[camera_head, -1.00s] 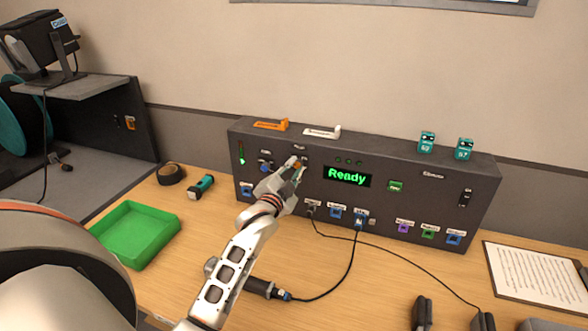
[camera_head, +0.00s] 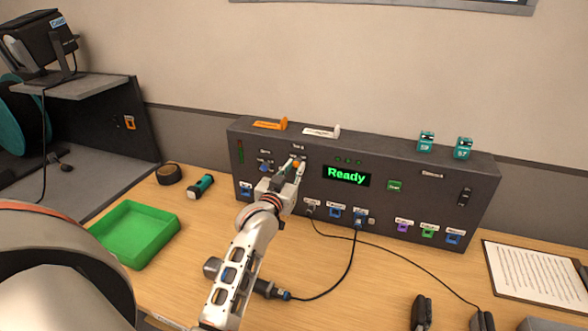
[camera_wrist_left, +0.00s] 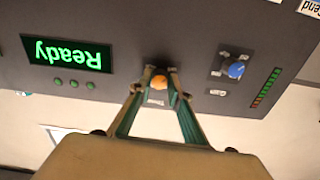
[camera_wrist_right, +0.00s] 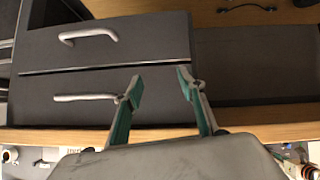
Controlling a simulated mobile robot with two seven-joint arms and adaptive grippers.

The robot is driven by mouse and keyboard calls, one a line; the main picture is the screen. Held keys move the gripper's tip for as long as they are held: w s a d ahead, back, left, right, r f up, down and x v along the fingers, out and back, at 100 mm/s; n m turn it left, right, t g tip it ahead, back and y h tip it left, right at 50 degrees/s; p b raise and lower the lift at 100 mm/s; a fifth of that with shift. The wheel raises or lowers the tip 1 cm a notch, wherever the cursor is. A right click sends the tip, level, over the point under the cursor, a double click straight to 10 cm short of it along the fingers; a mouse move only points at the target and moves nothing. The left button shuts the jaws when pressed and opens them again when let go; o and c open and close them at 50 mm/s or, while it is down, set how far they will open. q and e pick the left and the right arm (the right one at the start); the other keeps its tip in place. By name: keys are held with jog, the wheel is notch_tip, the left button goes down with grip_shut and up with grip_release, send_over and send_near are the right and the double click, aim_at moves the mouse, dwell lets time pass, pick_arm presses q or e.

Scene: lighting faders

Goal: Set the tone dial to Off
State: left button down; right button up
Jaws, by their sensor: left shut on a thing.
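The tone dial is an orange knob (camera_wrist_left: 159,82) on the front of the dark console (camera_head: 400,190), below a small label in the head view. My left gripper (camera_head: 293,170) reaches the console front, and its fingers are closed on the two sides of the knob. In the left wrist view, the fingertips (camera_wrist_left: 160,74) flank the knob, which shows between them. The dial's markings and pointer are too small or covered to read. My right gripper (camera_wrist_right: 158,85) is open and empty, in front of grey drawers in its wrist view.
A blue knob (camera_wrist_left: 236,70) and a level meter (camera_wrist_left: 265,88) are beside the dial. The green Ready display (camera_head: 346,176) is on its other side. Cables plug into the console's lower front. A green tray (camera_head: 134,234) and a flashlight (camera_head: 200,187) lie on the desk.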

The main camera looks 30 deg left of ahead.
pick_arm(q)
jog(key=shift+n, duration=0.4)
jog(key=c, duration=1.9)
grip_release()
jog(key=shift+s, duration=0.1)
jog(key=v, duration=1.2)
jog(key=shift+f, duration=0.1)
